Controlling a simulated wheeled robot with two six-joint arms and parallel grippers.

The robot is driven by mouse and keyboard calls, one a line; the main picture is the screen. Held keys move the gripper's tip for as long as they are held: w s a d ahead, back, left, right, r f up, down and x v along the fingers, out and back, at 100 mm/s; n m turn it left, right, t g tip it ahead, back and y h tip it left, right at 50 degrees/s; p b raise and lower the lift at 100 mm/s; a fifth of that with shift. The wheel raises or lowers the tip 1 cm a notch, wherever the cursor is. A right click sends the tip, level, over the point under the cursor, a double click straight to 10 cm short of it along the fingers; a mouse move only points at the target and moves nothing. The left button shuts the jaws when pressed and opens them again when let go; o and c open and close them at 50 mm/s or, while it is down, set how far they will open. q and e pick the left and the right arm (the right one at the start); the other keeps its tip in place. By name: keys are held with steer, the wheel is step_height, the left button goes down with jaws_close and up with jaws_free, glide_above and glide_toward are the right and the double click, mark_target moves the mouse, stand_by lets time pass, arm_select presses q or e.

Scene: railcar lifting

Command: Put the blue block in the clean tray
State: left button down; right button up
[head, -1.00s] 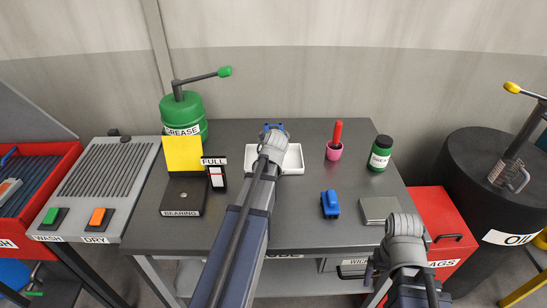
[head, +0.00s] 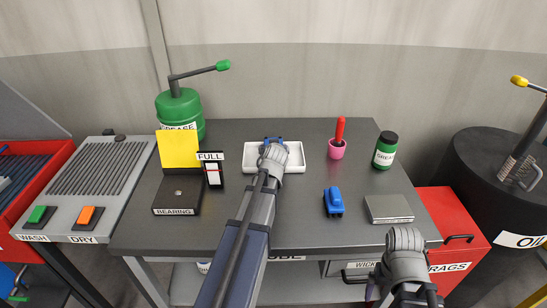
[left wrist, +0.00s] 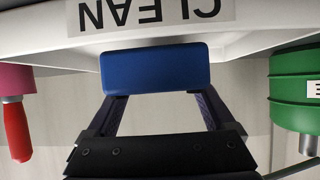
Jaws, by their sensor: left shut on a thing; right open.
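My left gripper (left wrist: 160,108) is shut on the blue block (left wrist: 155,69), which lies across its fingertips. In the head view my left arm reaches over the white clean tray (head: 296,162), and the wrist hides the tray's middle and most of the block. In the left wrist view the tray (left wrist: 245,40) with its CLEAN label appears upside down, directly beyond the block. Whether the block touches the tray cannot be told. My right gripper (head: 372,287) is open and empty at the table's front edge, partly hidden by its own wrist.
Table room is free right of my left forearm.

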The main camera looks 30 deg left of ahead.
arm_select(q)
step_height(320, 180, down, 3)
steer(key=shift+r+b, duration=0.15)
steer(key=shift+b, duration=0.7)
steer(key=shift+r, duration=0.1)
arm_select(e)
step_height(320, 180, down, 2)
steer(key=shift+f, duration=0.25)
arm_select(q)
jaws_free()
steer(key=p+v, duration=0.6)
steer(key=v, duration=0.6)
arm_select(e)
step_height(320, 180, up, 6)
steer(key=shift+f, duration=0.15)
